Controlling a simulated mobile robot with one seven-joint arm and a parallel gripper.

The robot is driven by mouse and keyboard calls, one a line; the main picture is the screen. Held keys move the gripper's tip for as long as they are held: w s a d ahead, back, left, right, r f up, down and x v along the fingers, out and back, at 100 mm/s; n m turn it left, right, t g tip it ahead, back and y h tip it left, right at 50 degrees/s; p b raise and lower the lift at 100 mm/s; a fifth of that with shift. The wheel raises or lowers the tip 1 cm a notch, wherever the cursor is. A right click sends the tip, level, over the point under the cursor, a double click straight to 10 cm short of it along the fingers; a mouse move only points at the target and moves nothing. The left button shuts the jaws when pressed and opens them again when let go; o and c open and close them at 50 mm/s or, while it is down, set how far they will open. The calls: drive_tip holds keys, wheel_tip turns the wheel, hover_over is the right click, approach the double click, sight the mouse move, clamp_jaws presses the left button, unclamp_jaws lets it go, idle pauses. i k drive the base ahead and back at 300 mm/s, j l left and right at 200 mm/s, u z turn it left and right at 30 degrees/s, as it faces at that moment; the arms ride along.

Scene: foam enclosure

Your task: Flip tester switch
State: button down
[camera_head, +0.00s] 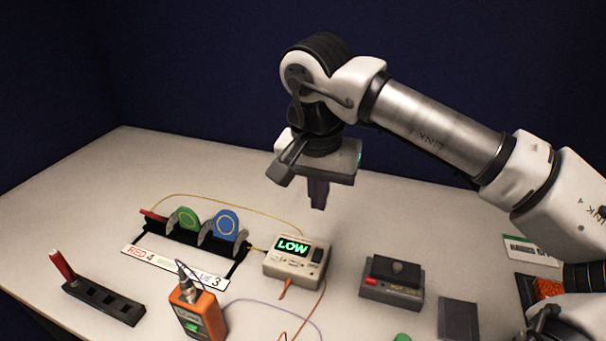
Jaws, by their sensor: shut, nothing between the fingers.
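The tester (290,268) appears to be the beige box near the middle of the table. Its screen (293,246) glows green with the word "LOW". A small dark switch (318,255) sits to the right of the screen; I cannot tell its position. My gripper (318,200) points down with its fingers together and empty. In the picture it is above and slightly right of the tester, apart from it.
A black rack (183,235) with a green disc (187,218) and a blue disc (227,224) stands left. An orange device (198,315) is in front. A grey box (392,291) with a red button stands right. Thin wires cross the table.

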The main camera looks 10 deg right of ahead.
sight(317, 255)
drive_tip(key=k+j, duration=0.15)
drive_tip(key=k, duration=0.35)
drive_tip(key=k+j, duration=0.2)
drive_tip(key=k, duration=0.25)
